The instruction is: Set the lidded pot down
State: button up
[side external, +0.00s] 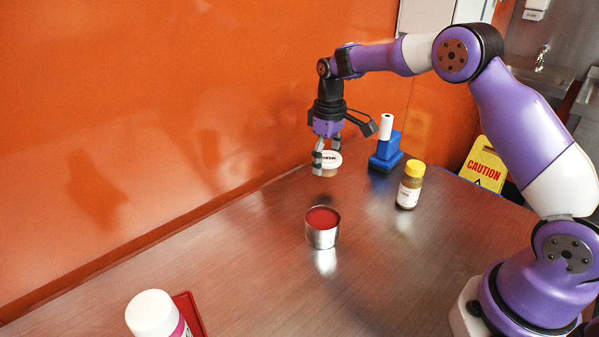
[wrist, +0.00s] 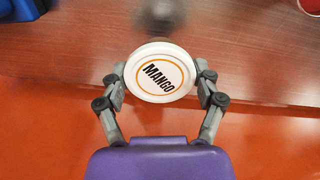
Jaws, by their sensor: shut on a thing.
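The lidded pot (side external: 328,171) is a small light-brown tub with a white lid. In the wrist view its round lid (wrist: 160,72) reads MANGO inside an orange ring. My gripper (side external: 326,156) points down near the back of the steel table, with its fingers shut on the pot from both sides. In the wrist view the fingers (wrist: 161,84) press against opposite sides of the pot. The lid hides most of its body there.
An open tin with red contents (side external: 322,228) stands in front of the pot. A yellow-capped jar (side external: 410,187) and a blue block stand with a white cylinder (side external: 385,150) are to the right. A white bottle (side external: 152,314) and red tray (side external: 190,313) are front left. The orange wall (side external: 150,120) is close behind.

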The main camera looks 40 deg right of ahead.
aim_at(326, 173)
jog(key=shift+d+f, duration=0.1)
jog(key=shift+f, duration=1.9)
jog(key=shift+f, duration=0.15)
jog(key=o, duration=1.1)
jog(key=shift+c, duration=0.2)
